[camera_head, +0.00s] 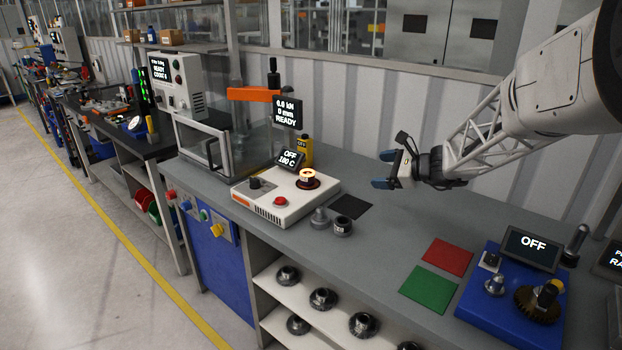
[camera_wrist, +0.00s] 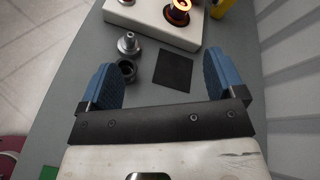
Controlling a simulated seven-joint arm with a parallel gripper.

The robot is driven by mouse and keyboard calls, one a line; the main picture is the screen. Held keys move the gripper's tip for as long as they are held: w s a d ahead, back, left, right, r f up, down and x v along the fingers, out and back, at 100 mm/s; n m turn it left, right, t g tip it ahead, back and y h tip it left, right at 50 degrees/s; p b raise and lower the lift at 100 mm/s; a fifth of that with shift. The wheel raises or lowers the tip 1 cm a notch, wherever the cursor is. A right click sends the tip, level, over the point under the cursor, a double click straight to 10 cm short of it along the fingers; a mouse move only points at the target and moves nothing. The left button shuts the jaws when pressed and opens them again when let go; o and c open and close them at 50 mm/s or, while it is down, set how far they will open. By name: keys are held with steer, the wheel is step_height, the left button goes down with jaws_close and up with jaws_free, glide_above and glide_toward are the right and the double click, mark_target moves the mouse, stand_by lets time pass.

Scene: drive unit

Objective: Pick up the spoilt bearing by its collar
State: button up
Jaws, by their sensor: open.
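No part is clearly marked as the spoilt bearing. A ring-shaped dark metal part (camera_head: 342,227) with a pale label stands on the grey bench, with a stepped silver part (camera_head: 319,218) close beside it. In the wrist view the ring (camera_wrist: 126,70) and the silver part (camera_wrist: 129,43) lie ahead, towards the left finger. A glowing orange ring (camera_head: 307,176) sits on the white heater unit (camera_head: 272,207); it also shows in the wrist view (camera_wrist: 179,8). My gripper (camera_head: 385,169) is open and empty, above the bench, right of the heater. Its blue fingers (camera_wrist: 160,75) are wide apart.
A black square mat (camera_head: 350,206) lies beside the ring part. Red (camera_head: 447,257) and green (camera_head: 429,289) mats lie further right, then a blue unit (camera_head: 511,293) with an OFF screen. A press (camera_head: 205,145) stands left.

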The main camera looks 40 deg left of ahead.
steer(key=w+a+f+m+y, duration=0.25)
steer(key=a+f, duration=0.35)
steer(key=a, duration=0.7)
steer(key=m+t+y, duration=0.1)
steer(key=m+t, duration=0.1)
steer(key=m, duration=0.3)
glide_toward(313, 174)
steer(key=shift+n, duration=0.25)
steer(key=a, duration=0.5)
steer(key=shift+w+f, duration=0.15)
steer(key=shift+w, duration=0.1)
steer(key=shift+g, duration=0.3)
steer(key=shift+a+f, duration=0.1)
steer(key=shift+a, duration=1.15)
steer(key=shift+a, duration=2.65)
